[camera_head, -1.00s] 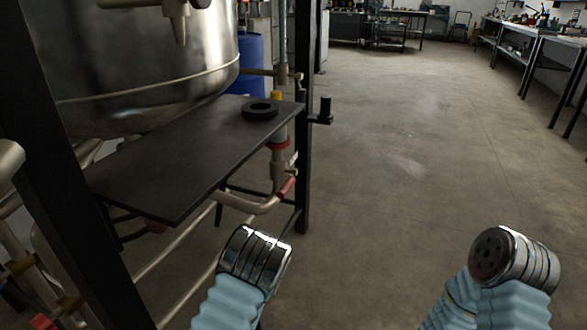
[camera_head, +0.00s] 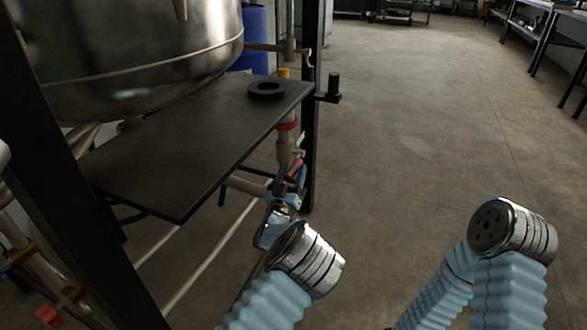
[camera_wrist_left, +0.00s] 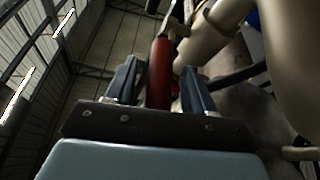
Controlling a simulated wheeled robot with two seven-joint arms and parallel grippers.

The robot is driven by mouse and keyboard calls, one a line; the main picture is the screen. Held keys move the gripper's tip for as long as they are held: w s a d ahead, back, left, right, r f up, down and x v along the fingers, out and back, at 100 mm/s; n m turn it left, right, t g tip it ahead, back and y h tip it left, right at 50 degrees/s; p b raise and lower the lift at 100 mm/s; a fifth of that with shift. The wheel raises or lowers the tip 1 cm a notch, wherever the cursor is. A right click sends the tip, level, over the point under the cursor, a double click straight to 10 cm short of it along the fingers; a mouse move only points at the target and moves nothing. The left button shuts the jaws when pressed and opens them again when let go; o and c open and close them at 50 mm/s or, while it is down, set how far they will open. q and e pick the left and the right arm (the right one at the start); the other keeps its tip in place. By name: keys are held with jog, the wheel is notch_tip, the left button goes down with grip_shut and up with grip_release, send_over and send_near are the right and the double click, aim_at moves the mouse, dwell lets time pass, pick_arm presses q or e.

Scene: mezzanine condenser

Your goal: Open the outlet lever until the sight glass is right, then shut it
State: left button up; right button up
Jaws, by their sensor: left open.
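The red-handled outlet lever (camera_head: 295,170) sits on the pipework under the right end of the dark shelf. My left gripper (camera_head: 289,184) is open at this lever, its blue fingers partly covering it. In the left wrist view the red lever handle (camera_wrist_left: 160,74) stands between the two spread fingers of the gripper (camera_wrist_left: 160,88), with gaps visible on both sides. A vertical pipe with a red ring (camera_head: 286,126) rises above the lever. I cannot make out the sight glass or its level. My right arm shows at lower right, but its gripper does not.
A dark shelf (camera_head: 190,150) lies just above my left gripper, with a black ring (camera_head: 267,90) on it. A steel vessel (camera_head: 150,60) hangs over it. A black frame post (camera_head: 309,150) stands close right of the lever. The floor (camera_head: 430,150) is clear to the right.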

pick_arm(q)
jog(key=shift+w+d+r, duration=0.2)
jog(key=shift+w+r, duration=0.1)
jog(key=shift+w, duration=0.35)
grip_shut()
jog(key=shift+f, duration=0.1)
